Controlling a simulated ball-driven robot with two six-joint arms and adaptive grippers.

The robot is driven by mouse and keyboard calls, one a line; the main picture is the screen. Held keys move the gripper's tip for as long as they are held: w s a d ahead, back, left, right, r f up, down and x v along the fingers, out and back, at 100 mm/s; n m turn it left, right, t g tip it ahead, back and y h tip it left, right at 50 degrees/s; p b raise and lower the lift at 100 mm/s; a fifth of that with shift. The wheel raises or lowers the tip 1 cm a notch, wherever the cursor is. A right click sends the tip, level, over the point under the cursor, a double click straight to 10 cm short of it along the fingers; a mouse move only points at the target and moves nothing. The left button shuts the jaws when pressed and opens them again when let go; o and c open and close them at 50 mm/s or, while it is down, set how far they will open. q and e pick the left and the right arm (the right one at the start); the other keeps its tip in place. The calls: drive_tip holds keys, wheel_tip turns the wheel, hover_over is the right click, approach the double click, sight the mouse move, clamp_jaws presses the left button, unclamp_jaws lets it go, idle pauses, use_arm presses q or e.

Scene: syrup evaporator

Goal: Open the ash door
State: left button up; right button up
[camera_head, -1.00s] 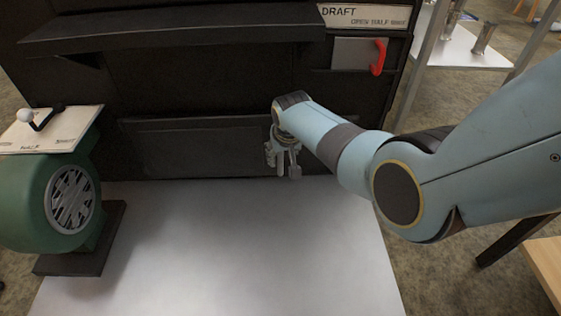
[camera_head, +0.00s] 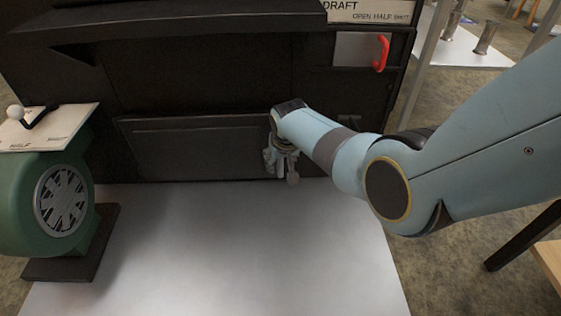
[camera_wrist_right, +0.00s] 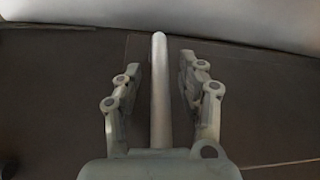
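The ash door (camera_head: 195,150) is a wide dark panel low on the black evaporator front; it looks shut. My right gripper (camera_head: 281,165) is at its right end, partly hidden by my own wrist. In the right wrist view, the gripper (camera_wrist_right: 160,80) is open, with one finger on each side of a pale grey bar (camera_wrist_right: 160,95), which looks like the door's handle. Gaps show between the bar and both fingers. The dark door surface (camera_wrist_right: 85,75) lies behind them. My left gripper is not in view.
A green blower (camera_head: 45,200) with a lever on top stands at left. A pale metal sheet (camera_head: 215,250) covers the floor before the door. A red draft handle (camera_head: 382,53) is at upper right. A table with metal cups (camera_head: 485,38) stands behind at right.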

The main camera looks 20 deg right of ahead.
clamp_jaws()
idle(0.3)
drive_tip(key=shift+s, duration=0.1)
